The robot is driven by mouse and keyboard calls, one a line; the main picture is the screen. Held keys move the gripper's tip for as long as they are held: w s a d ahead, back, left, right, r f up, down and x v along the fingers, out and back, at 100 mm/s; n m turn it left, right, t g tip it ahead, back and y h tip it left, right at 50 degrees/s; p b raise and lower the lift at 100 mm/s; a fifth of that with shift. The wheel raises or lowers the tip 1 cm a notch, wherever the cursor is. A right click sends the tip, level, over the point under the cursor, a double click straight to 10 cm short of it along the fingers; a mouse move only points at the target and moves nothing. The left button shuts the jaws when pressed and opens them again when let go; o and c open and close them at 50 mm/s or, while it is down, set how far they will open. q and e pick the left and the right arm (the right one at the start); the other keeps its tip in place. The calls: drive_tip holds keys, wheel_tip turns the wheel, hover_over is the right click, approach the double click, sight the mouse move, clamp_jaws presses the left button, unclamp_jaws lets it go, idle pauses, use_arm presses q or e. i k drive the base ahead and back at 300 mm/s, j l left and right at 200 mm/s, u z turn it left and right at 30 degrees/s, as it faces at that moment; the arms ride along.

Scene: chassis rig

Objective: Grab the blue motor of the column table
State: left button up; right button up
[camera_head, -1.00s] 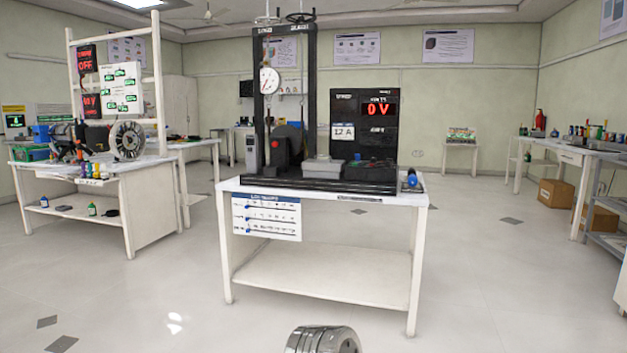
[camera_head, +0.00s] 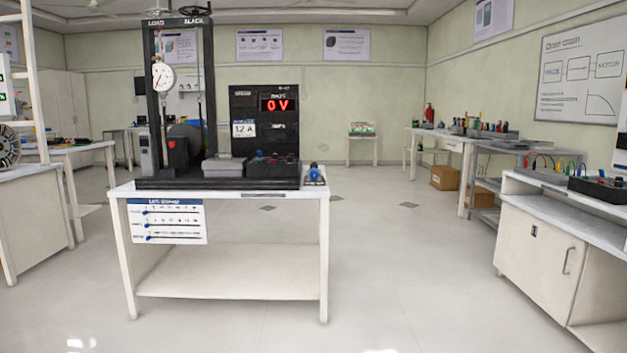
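The column table (camera_head: 225,286) is a white two-level table ahead, left of centre, with a black column frame (camera_head: 153,85) on its top. A small blue motor-like piece (camera_head: 314,173) sits at the right end of the tabletop, beside a black box with red and black knobs (camera_head: 271,170). A larger dark blue rounded part (camera_head: 185,131) shows partly behind the frame's right post and a black unit with a red button (camera_head: 178,152). Neither of my grippers is in view.
A grey box (camera_head: 223,168) and a black panel reading 0 V (camera_head: 264,118) stand on the table. A white cabinet (camera_head: 560,258) is at the right and another white table (camera_head: 28,205) at the left. The floor between the column table and the cabinet is clear.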

sight(314, 171)
drive_tip(key=i+l+z, duration=0.35)
drive_tip(key=i, duration=0.6)
drive_tip(key=i+z, duration=0.3)
drive_tip(key=i, duration=0.6)
drive_tip(key=i+l+u, duration=0.1)
drive_tip(key=i+u, duration=0.15)
drive_tip(key=i, duration=0.25)
drive_tip(key=i+l+u, duration=0.15)
drive_tip(key=i+u, duration=0.15)
drive_tip(key=i, duration=0.2)
drive_tip(key=i+l+u, duration=0.1)
drive_tip(key=u, duration=0.3)
drive_tip(key=i+l+u, duration=0.15)
drive_tip(key=u, duration=0.2)
drive_tip(key=i+l+u, duration=0.15)
drive_tip(key=u, duration=0.25)
drive_tip(key=i+l+u, duration=0.1)
drive_tip(key=l+u, duration=0.25)
drive_tip(key=j, duration=0.1)
